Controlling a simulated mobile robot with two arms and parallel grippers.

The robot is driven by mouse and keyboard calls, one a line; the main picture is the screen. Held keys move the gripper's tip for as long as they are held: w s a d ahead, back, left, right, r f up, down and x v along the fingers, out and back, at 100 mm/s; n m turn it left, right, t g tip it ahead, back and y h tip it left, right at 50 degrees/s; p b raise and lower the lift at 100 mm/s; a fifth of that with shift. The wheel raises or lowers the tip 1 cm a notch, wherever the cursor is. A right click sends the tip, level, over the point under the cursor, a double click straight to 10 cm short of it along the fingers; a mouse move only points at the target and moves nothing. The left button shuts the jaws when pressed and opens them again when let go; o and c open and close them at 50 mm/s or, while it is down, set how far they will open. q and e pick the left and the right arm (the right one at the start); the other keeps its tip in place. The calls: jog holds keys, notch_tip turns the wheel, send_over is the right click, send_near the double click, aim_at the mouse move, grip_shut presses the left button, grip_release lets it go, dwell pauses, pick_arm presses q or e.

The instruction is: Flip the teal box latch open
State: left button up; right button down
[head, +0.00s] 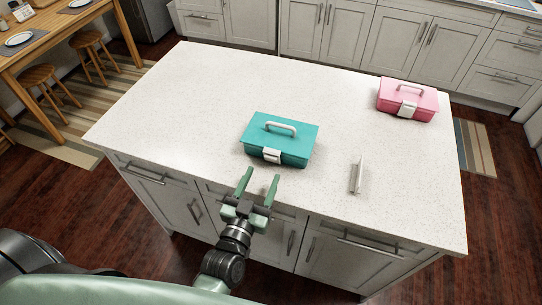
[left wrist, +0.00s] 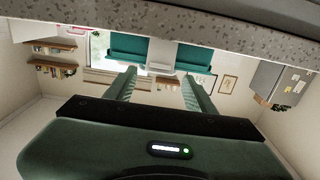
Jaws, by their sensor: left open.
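The teal box (head: 293,147) sits on the white speckled island near its front edge, lid down, with a light carry handle (head: 281,125) on top. Its white latch (head: 272,155) lies against the middle of the front face. My left gripper (head: 261,176) is open and empty in front of the box, close to the latch, its two green fingers apart and pointing toward it. In the left wrist view the teal box (left wrist: 135,45) shows at the top, with the pale latch (left wrist: 162,55) between the fingers (left wrist: 158,88). My right gripper is not in view.
A pink box (head: 390,98) with a white latch stands at the back right of the island (head: 200,100). A small pale upright piece (head: 357,176) stands right of the teal box. The counter left of the teal box is clear. Stools and a wooden table are at far left.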

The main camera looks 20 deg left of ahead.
aim_at(272, 157)
pick_arm(q)
jog(key=w+p, duration=0.1)
jog(key=w, duration=0.3)
jog(key=shift+w, duration=0.55)
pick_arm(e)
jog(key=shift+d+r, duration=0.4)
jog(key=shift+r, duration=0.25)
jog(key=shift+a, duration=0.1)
